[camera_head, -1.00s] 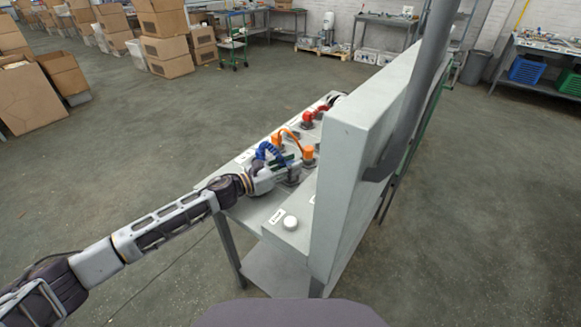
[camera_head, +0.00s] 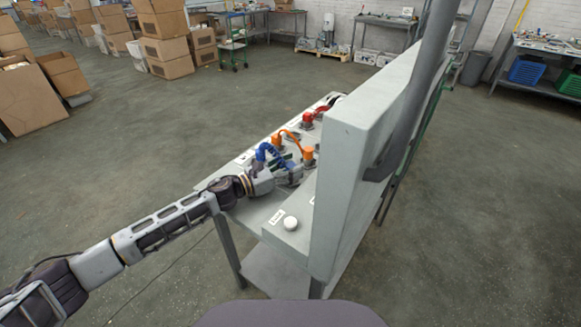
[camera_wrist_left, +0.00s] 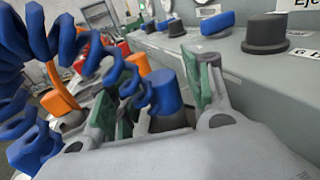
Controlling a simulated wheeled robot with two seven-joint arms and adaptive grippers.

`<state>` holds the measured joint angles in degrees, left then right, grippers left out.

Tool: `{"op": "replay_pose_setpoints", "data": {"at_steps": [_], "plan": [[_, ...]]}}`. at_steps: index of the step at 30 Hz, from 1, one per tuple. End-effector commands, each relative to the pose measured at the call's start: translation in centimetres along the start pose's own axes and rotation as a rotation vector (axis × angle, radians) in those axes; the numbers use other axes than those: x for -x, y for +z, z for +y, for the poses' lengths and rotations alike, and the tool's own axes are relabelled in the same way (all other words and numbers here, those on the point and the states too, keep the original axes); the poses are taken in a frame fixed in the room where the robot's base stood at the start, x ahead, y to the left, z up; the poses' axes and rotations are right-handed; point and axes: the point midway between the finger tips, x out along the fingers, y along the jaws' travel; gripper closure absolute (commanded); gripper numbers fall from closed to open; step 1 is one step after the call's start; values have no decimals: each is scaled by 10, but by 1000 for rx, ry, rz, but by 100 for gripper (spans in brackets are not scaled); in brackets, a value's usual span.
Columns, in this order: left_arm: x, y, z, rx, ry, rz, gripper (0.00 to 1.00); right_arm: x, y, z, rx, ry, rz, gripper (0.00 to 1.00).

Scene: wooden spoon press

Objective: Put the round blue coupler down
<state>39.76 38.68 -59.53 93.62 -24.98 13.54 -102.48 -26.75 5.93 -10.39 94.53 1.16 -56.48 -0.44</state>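The round blue coupler (camera_wrist_left: 165,92) is a short blue cylinder at the end of a coiled blue hose (camera_wrist_left: 28,75). In the left wrist view it stands between the green-padded fingers of my left gripper (camera_wrist_left: 158,95). The fingers are spread, with a visible gap on the right side of the coupler. A grey base shows just below it; whether it is seated there I cannot tell. In the head view my left gripper (camera_head: 284,170) is low over the bench, and the blue hose (camera_head: 268,151) arches beside it. My right gripper is not in view.
Orange couplers (camera_head: 308,153) with an orange hose and a red coupler (camera_head: 307,119) stand farther along the bench. A tall grey panel (camera_head: 350,170) rises close on the right. A white round button (camera_head: 290,223) sits on the near ledge. A dark grey plug (camera_wrist_left: 268,35) stands on the ledge.

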Motion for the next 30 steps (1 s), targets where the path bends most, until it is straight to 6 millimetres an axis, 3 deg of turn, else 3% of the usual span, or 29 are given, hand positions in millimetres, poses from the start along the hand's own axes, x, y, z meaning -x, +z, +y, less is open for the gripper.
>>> {"op": "replay_pose_setpoints", "data": {"at_steps": [17, 30], "plan": [[1, 4, 0, 0, 0, 0, 49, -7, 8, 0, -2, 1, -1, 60], [47, 2, 0, 2, 0, 1, 49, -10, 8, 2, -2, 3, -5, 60]]}}
